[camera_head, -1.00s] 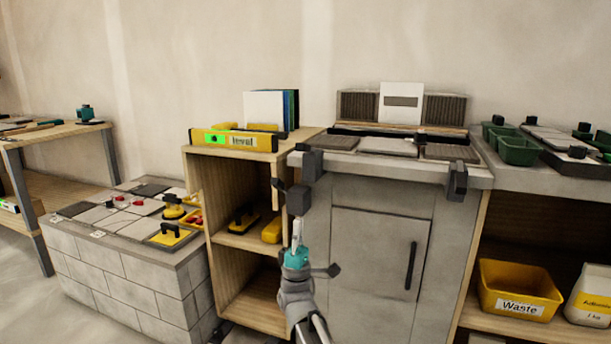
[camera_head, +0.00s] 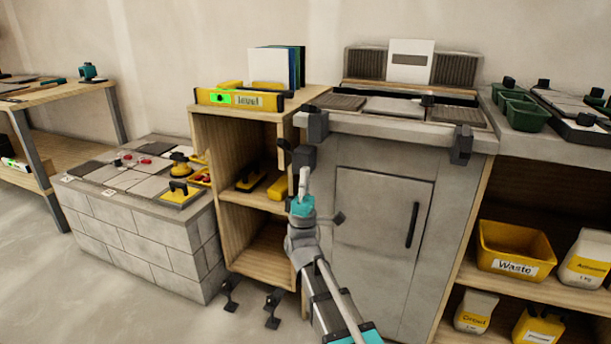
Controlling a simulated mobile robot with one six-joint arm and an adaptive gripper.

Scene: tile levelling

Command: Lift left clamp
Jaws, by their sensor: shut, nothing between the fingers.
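The left clamp (camera_head: 317,125) is dark grey and grips the front left corner of the grey worktop (camera_head: 375,127). A matching clamp (camera_head: 461,145) sits at the front right corner. My gripper (camera_head: 304,180), pale-fingered with a teal body, points up just below the left clamp in the picture and appears shut and empty. A dark block (camera_head: 303,157) shows between the fingertips and the left clamp; I cannot tell what it belongs to. Whether the fingers touch anything is unclear.
A wooden shelf unit (camera_head: 208,240) with a yellow level (camera_head: 240,98) on top stands directly left of the clamp. A grey cabinet door (camera_head: 380,250) is below the worktop. A yellow waste bin (camera_head: 515,250) is on the right shelf. Open floor lies at lower left.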

